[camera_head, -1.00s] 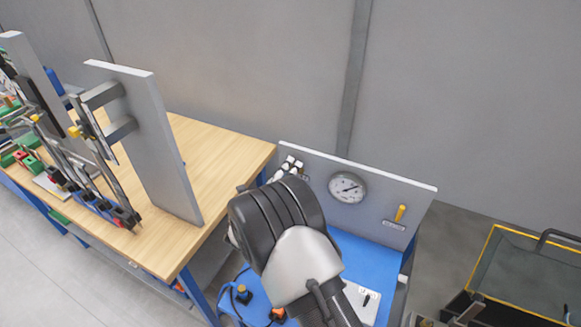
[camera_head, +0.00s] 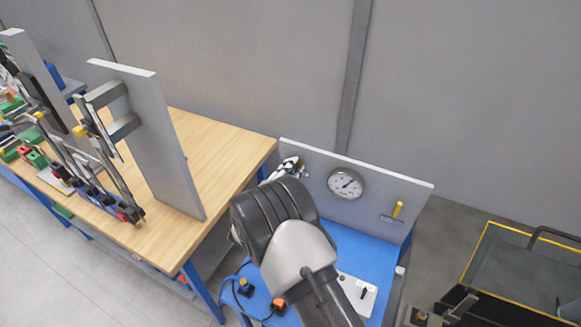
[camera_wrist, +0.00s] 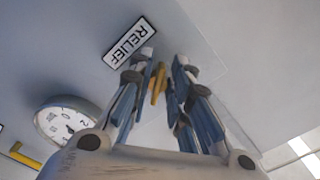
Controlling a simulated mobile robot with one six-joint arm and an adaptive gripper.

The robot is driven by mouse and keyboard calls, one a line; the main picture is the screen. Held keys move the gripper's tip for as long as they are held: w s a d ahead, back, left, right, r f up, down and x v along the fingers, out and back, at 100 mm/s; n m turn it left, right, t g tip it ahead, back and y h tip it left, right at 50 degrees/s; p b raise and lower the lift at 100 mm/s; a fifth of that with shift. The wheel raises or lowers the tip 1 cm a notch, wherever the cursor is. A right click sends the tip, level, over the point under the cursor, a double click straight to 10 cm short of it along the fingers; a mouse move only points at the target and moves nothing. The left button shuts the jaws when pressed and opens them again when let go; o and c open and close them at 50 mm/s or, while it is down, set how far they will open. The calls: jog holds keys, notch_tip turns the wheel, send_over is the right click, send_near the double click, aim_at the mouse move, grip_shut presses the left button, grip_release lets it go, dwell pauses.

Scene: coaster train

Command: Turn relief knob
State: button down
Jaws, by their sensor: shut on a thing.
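The relief knob (camera_wrist: 157,84) is a small yellow piece on the grey panel, beside the black-framed RELIEF label (camera_wrist: 130,44) in the wrist view. My gripper (camera_wrist: 158,72) has its two fingers on either side of the knob and is shut on it. In the head view my gripper (camera_head: 291,166) is at the panel's upper left, and the knob is hidden there. A round white gauge (camera_head: 346,184) is mounted on the panel to the right of my gripper. It also shows at the left of the wrist view (camera_wrist: 68,122).
A yellow handle (camera_head: 398,209) is on the panel's right part. The blue bench top (camera_head: 368,248) below carries a small switch plate (camera_head: 357,294) and push buttons. A wooden table (camera_head: 207,137) with an upright grey board (camera_head: 150,140) is at left. A yellow-edged cart (camera_head: 530,265) stands at right.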

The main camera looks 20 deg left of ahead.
jog(key=shift+f+n, duration=0.1)
jog(key=shift+n, duration=0.8)
jog(key=shift+d, duration=0.1)
jog(key=c, duration=1.7)
grip_release()
jog(key=shift+s, duration=0.1)
jog(key=s+a, duration=0.1)
jog(key=s, duration=1.1)
jog(key=shift+w, duration=0.1)
